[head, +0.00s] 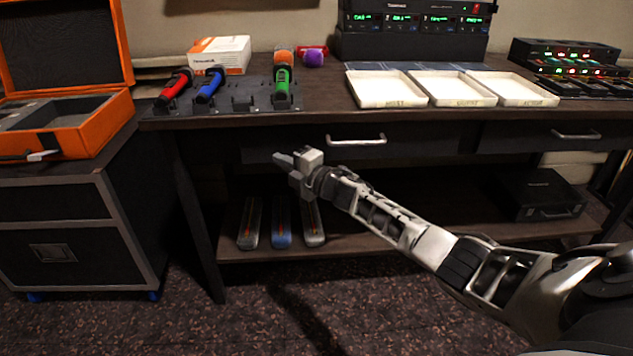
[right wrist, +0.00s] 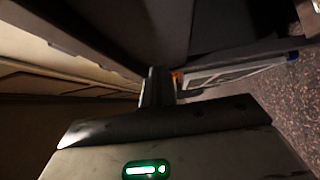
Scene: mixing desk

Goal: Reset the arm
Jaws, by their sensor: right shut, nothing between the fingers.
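My right arm comes in from the lower right in the head view. Its gripper (head: 284,160) is in front of the desk, below the desktop and near the drawer handle. The fingers are together with nothing between them. In the right wrist view the shut gripper (right wrist: 157,85) points along the dark desk. My left gripper is not in view.
An orange case (head: 75,125) sits on a cabinet at left. Open floor (head: 200,325) lies in front.

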